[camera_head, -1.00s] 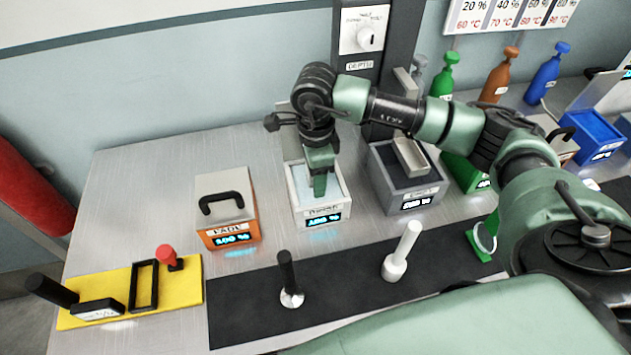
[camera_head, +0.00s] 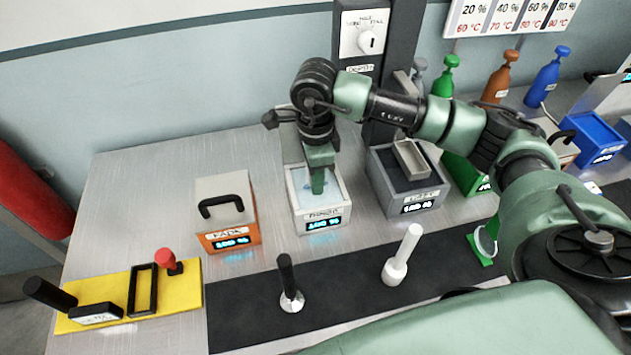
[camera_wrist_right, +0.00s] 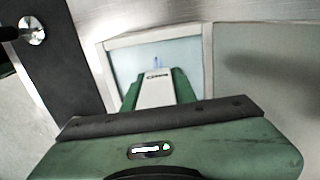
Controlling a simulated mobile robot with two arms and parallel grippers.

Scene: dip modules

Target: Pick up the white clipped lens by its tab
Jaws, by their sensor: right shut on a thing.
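My right gripper (camera_head: 318,190) points down into the white-rimmed bath (camera_head: 340,212) of pale blue liquid. It is shut on a thin thing that its fingers mostly hide, which I take to be the white clipped lens. In the right wrist view the fingers (camera_wrist_right: 157,75) reach over the bath (camera_wrist_right: 208,62), and a small bluish sliver shows just past the tips. The body of the lens cannot be made out. My left gripper is not in view.
An orange box with a grey handled lid (camera_head: 228,232) stands left of the bath, and a dark grey bath (camera_head: 412,202) stands close on the right. A black-handled tool (camera_head: 289,280) and a white-handled tool (camera_head: 400,258) stand on the dark mat in front.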

